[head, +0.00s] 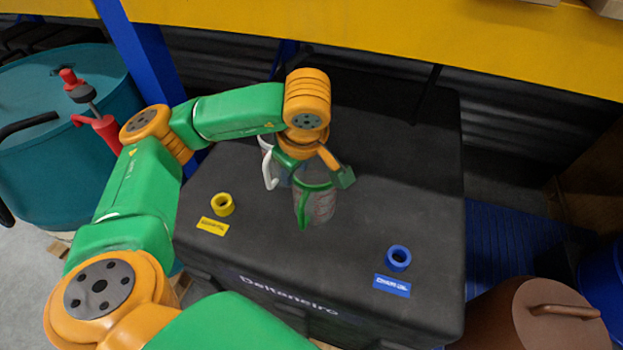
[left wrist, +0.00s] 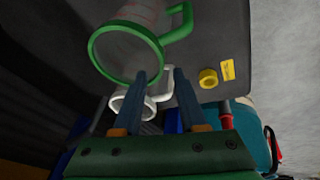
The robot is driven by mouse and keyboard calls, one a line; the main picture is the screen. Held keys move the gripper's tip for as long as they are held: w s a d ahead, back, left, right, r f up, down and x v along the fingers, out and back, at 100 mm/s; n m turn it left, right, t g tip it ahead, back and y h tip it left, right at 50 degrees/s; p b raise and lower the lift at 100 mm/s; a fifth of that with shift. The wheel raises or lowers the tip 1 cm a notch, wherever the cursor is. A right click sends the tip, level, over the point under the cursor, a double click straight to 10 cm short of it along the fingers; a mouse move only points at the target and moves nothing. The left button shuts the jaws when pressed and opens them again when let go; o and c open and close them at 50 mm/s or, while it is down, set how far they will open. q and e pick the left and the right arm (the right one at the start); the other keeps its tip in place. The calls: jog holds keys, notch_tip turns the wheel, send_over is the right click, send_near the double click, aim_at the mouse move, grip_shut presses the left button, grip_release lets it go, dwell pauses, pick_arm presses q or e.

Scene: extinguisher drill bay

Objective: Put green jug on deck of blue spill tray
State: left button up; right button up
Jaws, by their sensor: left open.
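The green jug (head: 322,208) is a clear, marked jug with green rim and handle, standing on the black case top. It also shows at the top of the left wrist view (left wrist: 128,45), its handle to the right. My left gripper (head: 318,170) is open at the jug's rim and partly hides it. In the left wrist view its two fingers (left wrist: 162,72) lie at the rim's right side, below the handle, with no grip on the jug; I cannot tell whether they touch it. The blue spill tray (head: 515,250) is a ribbed blue deck right of the case. My right gripper is out of view.
A white-handled jug (head: 268,165) stands close behind the green jug. A yellow ring (head: 223,204) and a blue ring (head: 398,258) sit on the case (head: 420,200). A brown lidded drum (head: 510,325) stands before the tray. A yellow beam (head: 420,35) crosses behind.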

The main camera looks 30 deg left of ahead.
aim_at(293, 186)
pick_arm(q)
jog(key=m, duration=0.2)
jog(key=shift+a+f+m, duration=0.1)
jog(key=shift+f+m, duration=0.15)
jog(key=shift+m, duration=0.15)
jog(key=shift+m+y, duration=0.3)
jog(key=shift+m, duration=0.5)
jog(key=x, duration=0.1)
jog(key=p+x, duration=0.1)
jog(key=x, duration=0.2)
jog(key=shift+s+d+f+p, duration=0.2)
jog(key=shift+d+f+p, duration=0.05)
jog(key=shift+f+p, duration=0.05)
jog(key=x, duration=0.3)
jog(key=shift+w+d, duration=0.1)
jog(key=shift+r, duration=0.15)
grip_shut()
